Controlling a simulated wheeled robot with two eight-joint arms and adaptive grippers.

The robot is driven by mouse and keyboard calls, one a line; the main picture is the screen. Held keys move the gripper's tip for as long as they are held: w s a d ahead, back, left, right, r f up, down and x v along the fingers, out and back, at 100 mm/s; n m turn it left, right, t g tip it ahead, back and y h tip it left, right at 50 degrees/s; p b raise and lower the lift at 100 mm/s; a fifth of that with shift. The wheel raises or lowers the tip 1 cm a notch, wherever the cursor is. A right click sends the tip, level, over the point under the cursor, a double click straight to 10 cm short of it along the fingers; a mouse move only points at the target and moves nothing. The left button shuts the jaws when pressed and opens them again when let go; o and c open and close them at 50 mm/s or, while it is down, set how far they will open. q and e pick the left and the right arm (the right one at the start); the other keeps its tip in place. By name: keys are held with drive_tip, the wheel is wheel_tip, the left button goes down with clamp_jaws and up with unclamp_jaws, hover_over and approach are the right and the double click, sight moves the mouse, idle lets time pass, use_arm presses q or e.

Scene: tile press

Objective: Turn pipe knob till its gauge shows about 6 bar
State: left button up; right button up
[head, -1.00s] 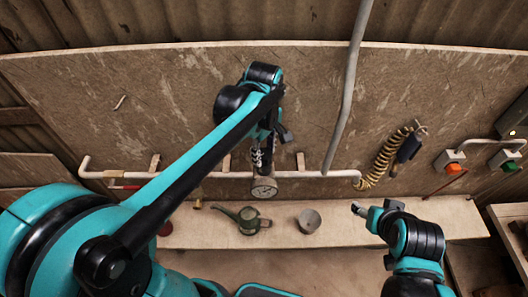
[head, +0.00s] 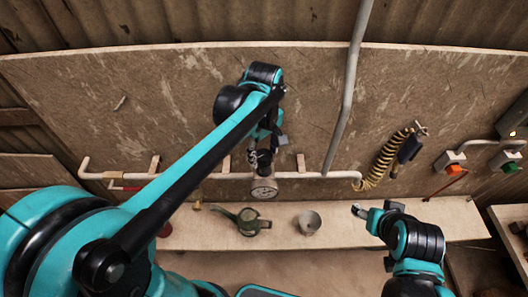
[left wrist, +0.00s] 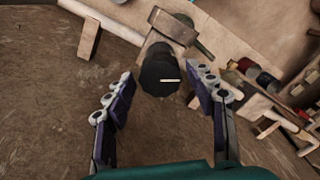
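The pipe knob (left wrist: 160,72) is black and round with a white line on its face, in the left wrist view. It is at the end of a brownish fitting (left wrist: 172,28) on the pipe. My left gripper (left wrist: 164,76) is open, with one finger on each side of the knob and a gap visible on both sides. In the head view my left gripper (head: 262,158) is at the pipe, just above the round pale gauge (head: 264,189), and hides the knob. The gauge's needle is too small to read. My right gripper (head: 359,211) is low on the right, away from the pipe; its fingers are unclear.
A white pipe (head: 310,175) runs along the wall board. A slanting grey conduit (head: 348,95) and a coiled hose (head: 382,162) are to the right.

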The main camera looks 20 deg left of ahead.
sight(264, 154)
use_arm(q)
wheel_tip(264, 154, up, 12)
idle(0.7)
drive_tip(key=shift+f, duration=0.1)
idle(0.3)
